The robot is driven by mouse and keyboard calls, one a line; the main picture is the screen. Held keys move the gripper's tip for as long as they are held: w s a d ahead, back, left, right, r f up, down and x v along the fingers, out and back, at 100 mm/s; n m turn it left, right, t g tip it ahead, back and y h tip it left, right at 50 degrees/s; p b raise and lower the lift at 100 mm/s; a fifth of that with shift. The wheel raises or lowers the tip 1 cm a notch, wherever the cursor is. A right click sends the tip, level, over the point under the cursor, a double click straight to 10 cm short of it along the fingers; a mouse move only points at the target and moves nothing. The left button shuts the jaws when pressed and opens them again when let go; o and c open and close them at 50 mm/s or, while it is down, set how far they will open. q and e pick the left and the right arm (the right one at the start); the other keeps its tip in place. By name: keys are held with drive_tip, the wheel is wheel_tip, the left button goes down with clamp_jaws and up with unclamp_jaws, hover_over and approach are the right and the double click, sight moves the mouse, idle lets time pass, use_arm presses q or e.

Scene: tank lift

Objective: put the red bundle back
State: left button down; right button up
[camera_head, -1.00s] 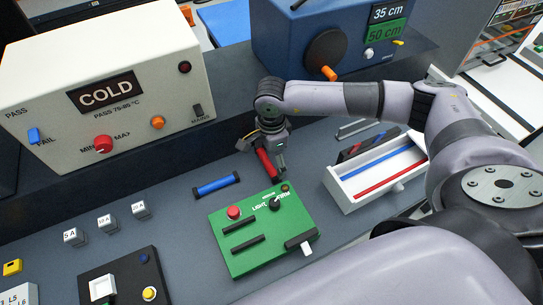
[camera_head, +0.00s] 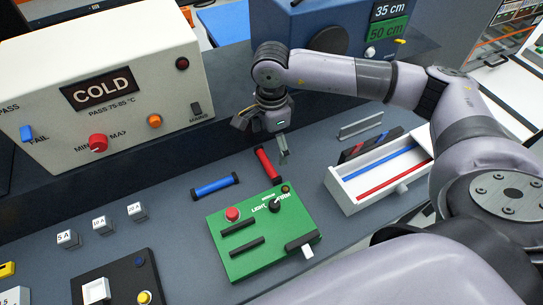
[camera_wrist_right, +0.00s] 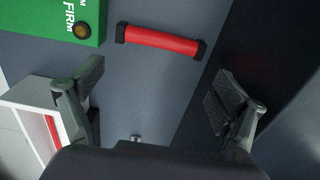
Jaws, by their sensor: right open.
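The red bundle (camera_head: 267,165), a red cylinder with black end caps, lies on the grey bench just behind the green panel (camera_head: 262,232). In the right wrist view the red bundle (camera_wrist_right: 161,41) lies ahead of the fingertips, beside a corner of the green panel (camera_wrist_right: 62,18). My right gripper (camera_head: 262,137) is above and just behind the bundle. In the right wrist view the gripper (camera_wrist_right: 155,92) has its fingers wide apart with nothing between them. A similar blue bundle (camera_head: 215,186) lies to the left on the bench. My left gripper is not in view.
A white tray (camera_head: 350,207) with blue and red rods stands to the right. A white box marked COLD (camera_head: 150,105) and a blue box (camera_head: 268,25) stand behind. Small labelled cubes (camera_head: 102,223) and a black panel (camera_head: 143,265) are at left.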

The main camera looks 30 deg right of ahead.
wheel_tip(320, 180, up, 5)
drive_tip(key=shift+r+b, duration=0.1)
drive_tip(key=shift+b, duration=0.4)
